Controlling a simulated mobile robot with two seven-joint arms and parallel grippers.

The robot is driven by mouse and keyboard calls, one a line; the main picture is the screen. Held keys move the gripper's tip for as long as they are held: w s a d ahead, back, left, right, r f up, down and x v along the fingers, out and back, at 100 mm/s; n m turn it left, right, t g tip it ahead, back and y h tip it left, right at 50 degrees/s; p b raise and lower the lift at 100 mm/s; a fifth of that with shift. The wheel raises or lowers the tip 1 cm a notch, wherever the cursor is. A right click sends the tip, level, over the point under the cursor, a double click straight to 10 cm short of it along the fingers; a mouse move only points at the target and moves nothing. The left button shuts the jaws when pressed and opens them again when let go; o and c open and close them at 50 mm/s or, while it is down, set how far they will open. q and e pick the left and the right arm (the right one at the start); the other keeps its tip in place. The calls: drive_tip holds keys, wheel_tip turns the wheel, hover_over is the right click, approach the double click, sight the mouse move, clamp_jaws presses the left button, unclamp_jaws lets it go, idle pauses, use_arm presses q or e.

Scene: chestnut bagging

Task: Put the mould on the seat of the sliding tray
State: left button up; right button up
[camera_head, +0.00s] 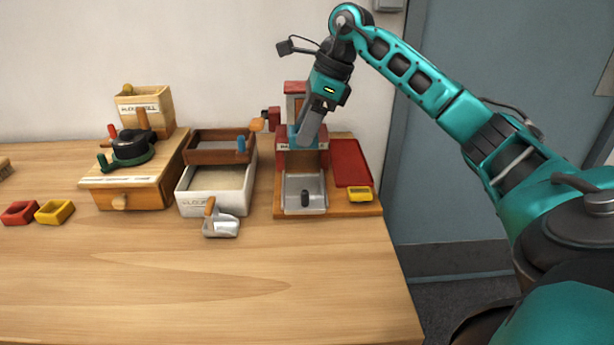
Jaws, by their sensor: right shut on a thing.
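My right gripper (307,140) reaches down from above, in front of the red press (288,157). It is shut on a small blue piece (293,136), which appears to be the mould; the fingers hide much of it. The grey sliding tray (291,197) lies below the gripper on the press's wooden base, with a small dark piece standing in it. The gripper is above the tray's back end, apart from it. A red mould (19,212) and a yellow mould (55,211) lie on the table at far left. My left gripper is not in view.
A white flour box (197,202) with a brown sieve (221,157) stands left of the press, a metal scoop (221,227) before it. A wooden mill (135,190) stands further left. A red plate (351,163) and yellow piece (360,194) lie right of the tray. The table's front is clear.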

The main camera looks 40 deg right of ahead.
wheel_tip(320, 180, down, 10)
drive_tip(key=shift+f+b, duration=0.1)
drive_tip(key=shift+b, duration=0.55)
drive_tip(key=shift+f, duration=0.15)
drive_tip(key=o, duration=1)
drive_tip(key=shift+o, duration=0.4)
drive_tip(key=shift+d+r, duration=0.1)
drive_tip(key=shift+r, duration=0.4)
drive_tip(key=p+v, duration=0.1)
drive_tip(key=v, duration=1)
drive_tip(key=shift+r, duration=0.25)
drive_tip(key=shift+s+f, duration=0.1)
